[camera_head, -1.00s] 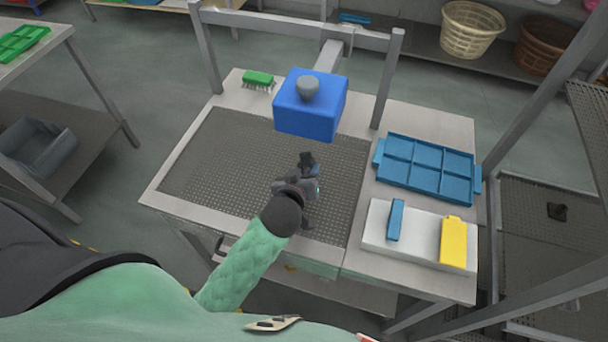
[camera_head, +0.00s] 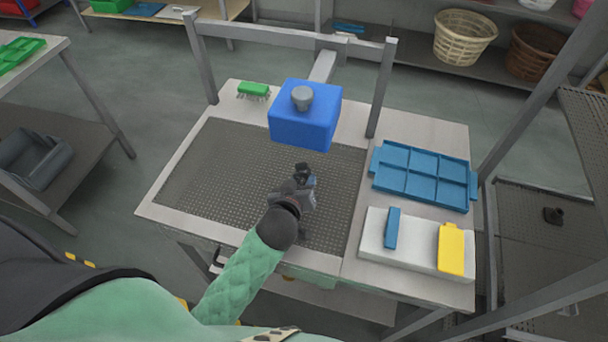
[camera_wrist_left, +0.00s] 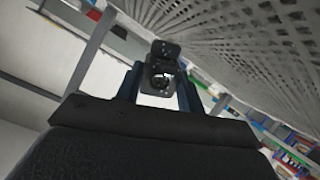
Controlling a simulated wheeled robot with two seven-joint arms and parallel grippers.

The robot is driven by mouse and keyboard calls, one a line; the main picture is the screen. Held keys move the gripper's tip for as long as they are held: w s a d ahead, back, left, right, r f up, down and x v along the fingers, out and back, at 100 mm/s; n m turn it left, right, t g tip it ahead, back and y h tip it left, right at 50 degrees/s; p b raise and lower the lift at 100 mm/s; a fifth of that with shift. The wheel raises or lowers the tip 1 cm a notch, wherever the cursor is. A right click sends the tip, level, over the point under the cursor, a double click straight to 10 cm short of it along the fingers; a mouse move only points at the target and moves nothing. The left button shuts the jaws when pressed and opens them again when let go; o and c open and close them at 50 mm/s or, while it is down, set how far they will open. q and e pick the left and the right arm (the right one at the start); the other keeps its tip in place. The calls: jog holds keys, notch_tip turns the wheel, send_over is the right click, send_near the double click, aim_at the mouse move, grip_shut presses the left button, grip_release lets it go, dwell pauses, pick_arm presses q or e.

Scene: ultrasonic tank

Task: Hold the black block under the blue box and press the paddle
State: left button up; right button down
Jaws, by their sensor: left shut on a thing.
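The blue box (camera_head: 305,117) hangs above the bench on a grey arm, with a grey knob on top. My left gripper (camera_head: 300,184) is over the perforated plate, just on the near side of the box in the head view. It is shut on the small black block (camera_head: 302,170). In the left wrist view, the black block (camera_wrist_left: 164,58) stands out between the fingertips (camera_wrist_left: 160,85). The block appears short of the box's underside; the exact height gap cannot be told. I cannot identify a paddle. My right gripper is not in view.
The perforated plate (camera_head: 215,180) is clear around the gripper. A green brush (camera_head: 253,90) lies behind it. To the right are a blue divided tray (camera_head: 424,176) and a white board (camera_head: 415,254) carrying blue and yellow pieces. Grey frame posts (camera_head: 381,90) flank the box.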

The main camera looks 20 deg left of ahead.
pick_arm(q)
jog(key=shift+s, duration=2.4)
jog(key=shift+s+r, duration=0.1)
jog(key=shift+s, duration=2.2)
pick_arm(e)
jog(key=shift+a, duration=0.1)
